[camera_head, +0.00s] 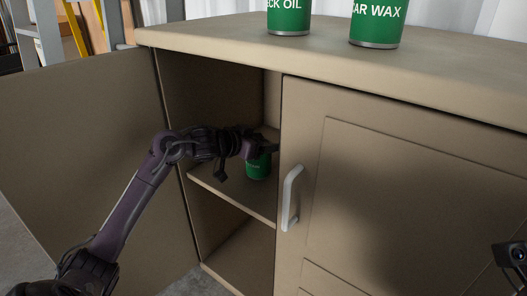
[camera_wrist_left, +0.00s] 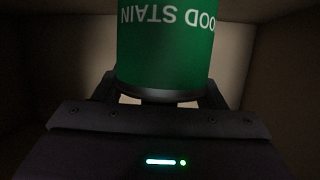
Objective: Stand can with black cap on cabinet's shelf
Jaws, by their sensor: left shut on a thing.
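A green can (camera_head: 259,166) is inside the open left part of the beige cabinet, at the shelf (camera_head: 231,190). My left gripper (camera_head: 262,149) is shut on this can near its top, reaching in through the open door. In the left wrist view the green can (camera_wrist_left: 166,45) shows upside down with the letters "OOD STAIN", between the fingers of my gripper (camera_wrist_left: 160,98). The can looks upright in the head view; whether its base touches the shelf I cannot tell. Its cap is hidden by the gripper.
The cabinet's left door (camera_head: 85,150) stands open. The right door (camera_head: 400,190) is closed, with a pale handle (camera_head: 291,197). Two green cans, "CK OIL" (camera_head: 289,14) and "CAR WAX" (camera_head: 377,22), stand on the cabinet top (camera_head: 230,40). The lower compartment looks empty.

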